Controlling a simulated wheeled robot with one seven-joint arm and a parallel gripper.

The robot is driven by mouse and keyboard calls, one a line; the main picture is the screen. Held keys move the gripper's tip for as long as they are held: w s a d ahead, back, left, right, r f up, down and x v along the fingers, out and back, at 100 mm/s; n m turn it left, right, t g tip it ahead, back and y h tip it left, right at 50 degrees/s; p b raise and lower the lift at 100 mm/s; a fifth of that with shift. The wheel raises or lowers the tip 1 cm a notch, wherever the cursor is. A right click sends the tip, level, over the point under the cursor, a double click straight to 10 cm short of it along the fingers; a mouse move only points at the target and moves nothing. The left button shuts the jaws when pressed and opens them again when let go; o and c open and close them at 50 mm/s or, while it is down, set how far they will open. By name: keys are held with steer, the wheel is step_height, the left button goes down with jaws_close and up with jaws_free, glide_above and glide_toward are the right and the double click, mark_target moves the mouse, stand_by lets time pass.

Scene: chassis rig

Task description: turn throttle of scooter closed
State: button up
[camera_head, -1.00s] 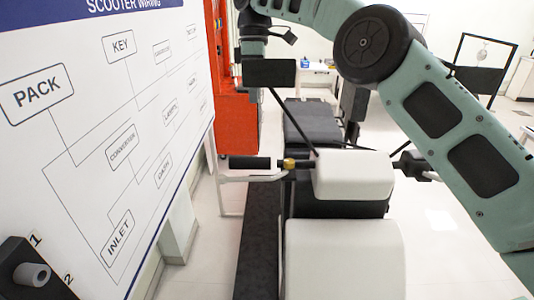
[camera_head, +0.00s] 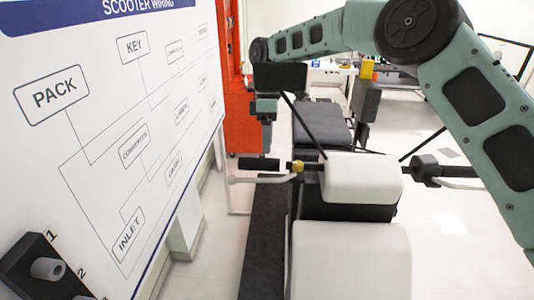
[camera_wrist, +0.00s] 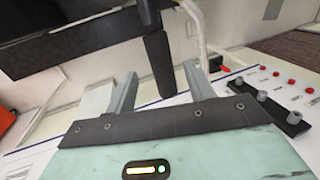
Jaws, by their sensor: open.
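The scooter's black handlebar grip (camera_head: 259,164), with a gold collar (camera_head: 297,166) at its inner end, points left toward the board. A pale lever (camera_head: 262,180) runs just in front of it. My gripper (camera_head: 266,143) hangs above this grip, fingers pointing down. In the wrist view the black grip (camera_wrist: 158,65) shows between the two spread grey fingers of my gripper (camera_wrist: 160,85). The fingers are open, and I cannot tell whether either touches the grip. Whether the throttle is turned cannot be read.
A wiring board (camera_head: 110,120) stands close on the left, with a black socket block (camera_head: 45,268) at its lower corner. The scooter's white front body (camera_head: 362,180) and other handlebar end (camera_head: 425,170) lie right. A red cabinet (camera_head: 240,115) stands behind.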

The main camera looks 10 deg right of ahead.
mark_target(259, 164)
steer(key=shift+p+x, duration=0.95)
steer(key=shift+x, duration=1.8)
steer(key=c, duration=1)
